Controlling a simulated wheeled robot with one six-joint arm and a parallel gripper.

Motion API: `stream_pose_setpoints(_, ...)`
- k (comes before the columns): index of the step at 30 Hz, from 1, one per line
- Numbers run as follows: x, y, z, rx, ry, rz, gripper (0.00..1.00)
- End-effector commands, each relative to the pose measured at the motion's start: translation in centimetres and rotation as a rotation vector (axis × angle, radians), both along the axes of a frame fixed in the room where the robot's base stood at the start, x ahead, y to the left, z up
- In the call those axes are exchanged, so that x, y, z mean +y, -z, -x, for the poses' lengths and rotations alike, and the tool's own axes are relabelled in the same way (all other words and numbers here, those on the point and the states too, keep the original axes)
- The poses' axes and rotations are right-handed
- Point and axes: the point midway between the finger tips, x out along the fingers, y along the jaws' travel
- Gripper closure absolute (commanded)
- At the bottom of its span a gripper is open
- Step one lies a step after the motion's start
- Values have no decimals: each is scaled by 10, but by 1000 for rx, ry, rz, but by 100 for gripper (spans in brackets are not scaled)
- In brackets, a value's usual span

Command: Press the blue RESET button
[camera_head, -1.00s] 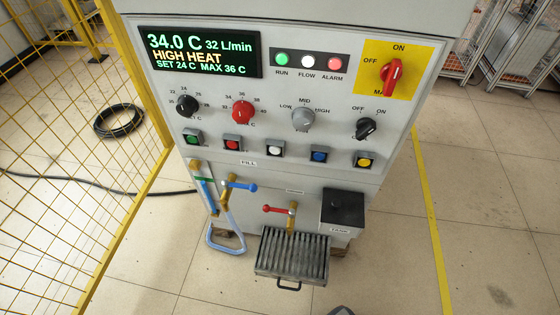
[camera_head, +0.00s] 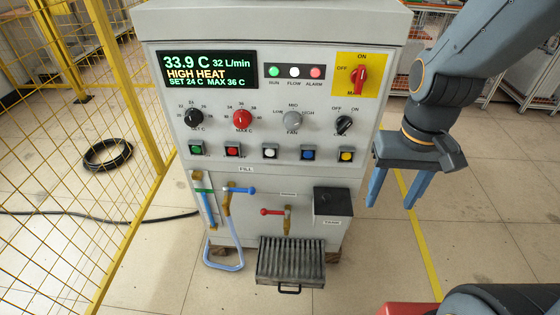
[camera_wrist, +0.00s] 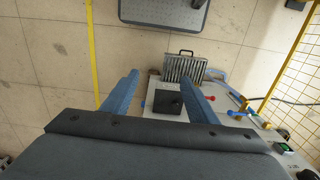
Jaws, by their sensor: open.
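The blue button (camera_head: 308,153) sits in a dark square housing on the machine's front panel, in the row of square buttons between the white one and the yellow one. Any lettering on it is too small to read. My gripper (camera_head: 393,203) is open and empty, pointing down to the right of the machine, apart from the panel and lower than the button row. In the wrist view my two blue fingers (camera_wrist: 160,92) spread on either side of the black box on the machine. The blue button is not clearly seen in the wrist view.
The display (camera_head: 209,69) reads 33.9 C and HIGH HEAT. Knobs sit above the buttons. A red-handled valve (camera_head: 272,212), a blue-handled valve (camera_head: 240,190), a black tank box (camera_head: 332,202) and a grated tray (camera_head: 291,262) project below. A yellow mesh fence (camera_head: 75,190) stands left.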

Motion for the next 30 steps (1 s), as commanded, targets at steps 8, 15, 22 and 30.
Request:
stream_pose_setpoints(8,0,0,0,0,0,0,47)
stream_pose_setpoints(15,0,0,0,0,0,0,80)
stream_pose_setpoints(22,0,0,0,0,0,0,100)
stream_pose_setpoints(30,0,0,0,0,0,0,100)
